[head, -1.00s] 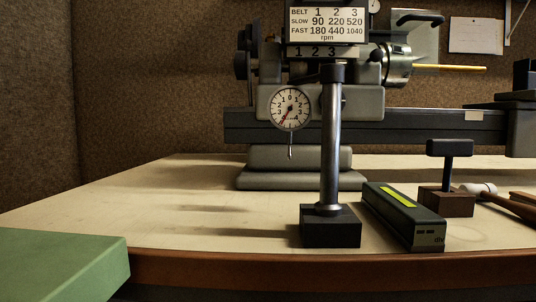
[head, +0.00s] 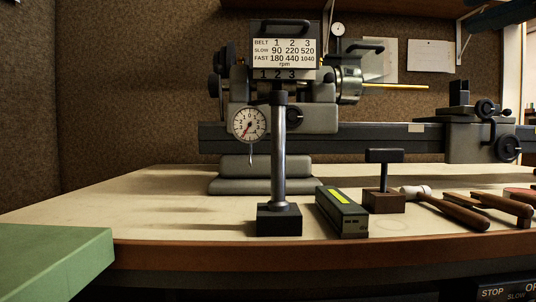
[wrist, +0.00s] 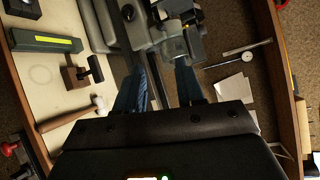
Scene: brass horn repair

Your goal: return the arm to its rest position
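My gripper (wrist: 162,68) shows in the wrist view with its two blue fingers apart and nothing held between them. Its fingers lie over the grey lathe, which is below or beyond them. In the head view the gripper itself cannot be made out. The lathe (head: 320,118) stands at the back of the bench, with a speed chart plate (head: 284,53) on it.
A dial gauge on a stand (head: 279,160), a green box with a yellow label (head: 341,212), a wood-based block tool (head: 384,201) and a mallet (head: 452,212) line the bench front. A green surface (head: 55,262) is at left. The bench's left part (head: 130,212) is clear.

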